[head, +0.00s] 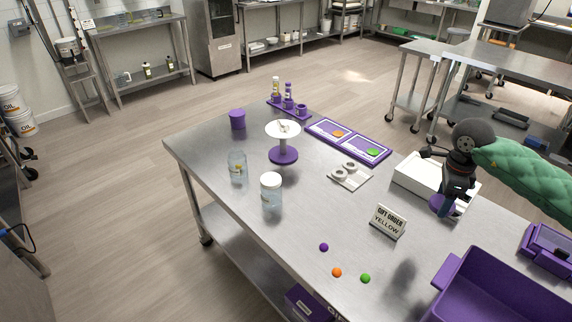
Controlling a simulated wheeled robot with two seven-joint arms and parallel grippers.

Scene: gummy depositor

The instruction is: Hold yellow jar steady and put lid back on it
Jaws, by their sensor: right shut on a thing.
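A clear jar (237,168) with a yellow mark stands upright on the left side of the steel table and shows no lid. A second clear jar (268,198) stands to its right, nearer the front, with a white lid (271,180) on top. My right gripper (446,202) is at the table's right side, in front of a white box, shut on a purple round thing (440,206) that looks like a lid; the fingers hide part of it. It is far to the right of both jars. My left gripper is not in view.
A white-topped stand (283,130) and a purple cylinder (237,119) are behind the jars. A sign (388,221) reading "GIFT ORDER YELLOW", a white box (410,173) and a purple bin (447,272) are to the right. Small coloured balls lie near the front edge.

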